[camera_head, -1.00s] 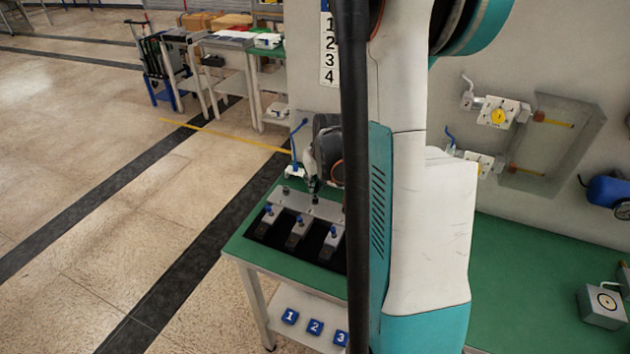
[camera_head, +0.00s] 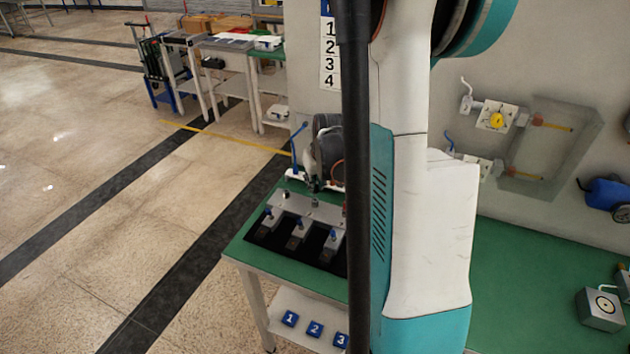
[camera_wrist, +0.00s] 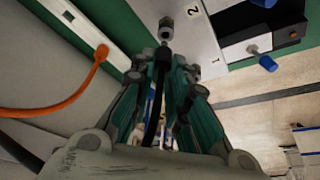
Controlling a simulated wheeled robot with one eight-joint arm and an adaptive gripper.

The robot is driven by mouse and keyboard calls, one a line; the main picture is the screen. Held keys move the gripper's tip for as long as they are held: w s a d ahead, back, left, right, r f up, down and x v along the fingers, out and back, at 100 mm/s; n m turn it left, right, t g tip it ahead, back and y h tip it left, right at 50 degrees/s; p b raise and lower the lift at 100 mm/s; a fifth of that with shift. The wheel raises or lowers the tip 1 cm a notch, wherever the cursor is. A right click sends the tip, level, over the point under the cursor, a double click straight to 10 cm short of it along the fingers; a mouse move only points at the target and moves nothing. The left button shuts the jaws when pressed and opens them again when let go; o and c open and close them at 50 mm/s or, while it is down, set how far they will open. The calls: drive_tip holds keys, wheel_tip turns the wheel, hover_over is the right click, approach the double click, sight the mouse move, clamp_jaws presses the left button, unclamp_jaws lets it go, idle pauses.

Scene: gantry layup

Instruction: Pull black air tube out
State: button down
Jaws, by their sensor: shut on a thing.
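My gripper (camera_wrist: 165,65) is shut on the black air tube (camera_wrist: 153,118), which runs back between the fingers in the wrist view. In the head view my gripper (camera_head: 316,185) is above the back edge of the plate with blue-topped valves (camera_head: 300,229). My arm hides part of the plate there.
An orange tube (camera_wrist: 62,108) curves from a white rail (camera_wrist: 72,22) at the left of the wrist view. The plate stands on a green table (camera_head: 275,270). Blue numbered blocks (camera_head: 315,327) lie on the shelf below. A grey box (camera_head: 600,309) stands on the green bench at right.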

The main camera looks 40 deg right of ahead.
drive_tip(key=shift+r+p, duration=1.05)
drive_tip(key=shift+r, duration=0.7)
